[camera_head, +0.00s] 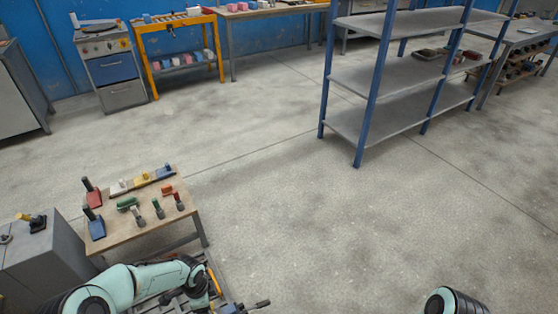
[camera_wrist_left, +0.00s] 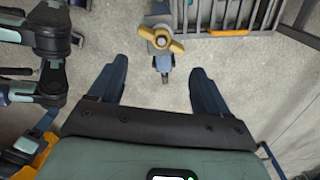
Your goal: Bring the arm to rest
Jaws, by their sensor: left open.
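My left arm (camera_head: 150,283) reaches in from the bottom left of the head view, bent low in front of the wooden table. In the left wrist view my left gripper (camera_wrist_left: 158,88) has its two dark blue fingers spread wide apart, with nothing held between them. A brass wing nut (camera_wrist_left: 161,39) on a blue-grey clamp shows beyond the fingertips, apart from them. A rounded part of my right arm (camera_head: 455,301) shows at the bottom right of the head view; its gripper is out of view.
A wooden table (camera_head: 165,207) holds several coloured-handled tools. A grey cabinet (camera_head: 45,262) stands left of it. A blue-framed shelf (camera_head: 385,120) stands at the upper right. A grating with an orange edge (camera_wrist_left: 228,32) lies beyond the left gripper. The middle floor is clear.

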